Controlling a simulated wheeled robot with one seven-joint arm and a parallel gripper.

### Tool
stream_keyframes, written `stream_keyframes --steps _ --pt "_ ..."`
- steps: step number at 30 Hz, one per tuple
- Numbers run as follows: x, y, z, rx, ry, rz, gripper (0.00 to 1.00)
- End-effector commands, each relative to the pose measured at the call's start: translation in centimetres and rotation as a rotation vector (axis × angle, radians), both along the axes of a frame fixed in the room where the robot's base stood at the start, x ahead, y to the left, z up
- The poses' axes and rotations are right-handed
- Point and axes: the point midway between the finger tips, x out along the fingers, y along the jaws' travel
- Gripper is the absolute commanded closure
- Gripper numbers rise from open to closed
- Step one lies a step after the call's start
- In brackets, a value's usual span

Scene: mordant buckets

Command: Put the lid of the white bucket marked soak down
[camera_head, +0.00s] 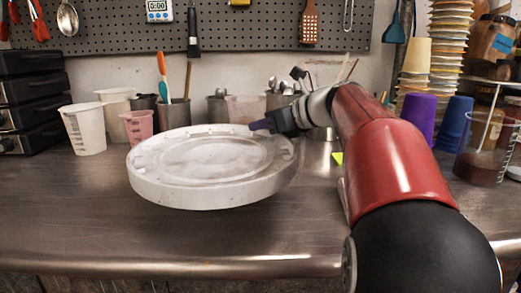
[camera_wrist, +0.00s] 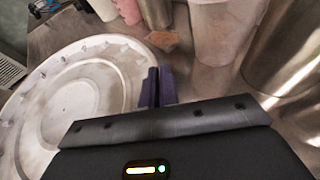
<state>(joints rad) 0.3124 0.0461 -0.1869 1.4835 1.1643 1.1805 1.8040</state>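The white round lid (camera_head: 205,160) is broad, with a raised rim and ring-shaped ridges, and looks slightly tilted over the steel table. No bucket shows under it; whether its lower edge touches the table I cannot tell. My gripper (camera_head: 262,124) reaches in from the right, with its purple fingertips at the lid's back right rim. In the wrist view the lid (camera_wrist: 75,95) fills the left side. There my gripper's purple fingers (camera_wrist: 157,87) are close together at the lid's edge, and look shut on its rim. No soak marking is visible.
The steel table (camera_head: 120,235) is clear in front of the lid. Behind it stand a white measuring cup (camera_head: 85,130), a pink cup (camera_head: 138,127) and metal cups with tools (camera_head: 173,113). Purple (camera_head: 419,115) and blue (camera_head: 453,124) cups and a glass beaker (camera_head: 484,150) stand at right.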

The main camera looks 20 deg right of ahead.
Motion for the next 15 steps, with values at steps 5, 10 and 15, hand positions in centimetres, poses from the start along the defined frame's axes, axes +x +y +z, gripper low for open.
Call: stream_keyframes --steps 5,10,15 --pt "0.0 0.0 -2.1 0.002 -0.001 0.0 1.0" --pt "0.0 0.0 -3.4 0.002 0.001 0.0 1.0" --pt "0.0 0.0 -5.9 0.003 0.001 -0.001 1.0"
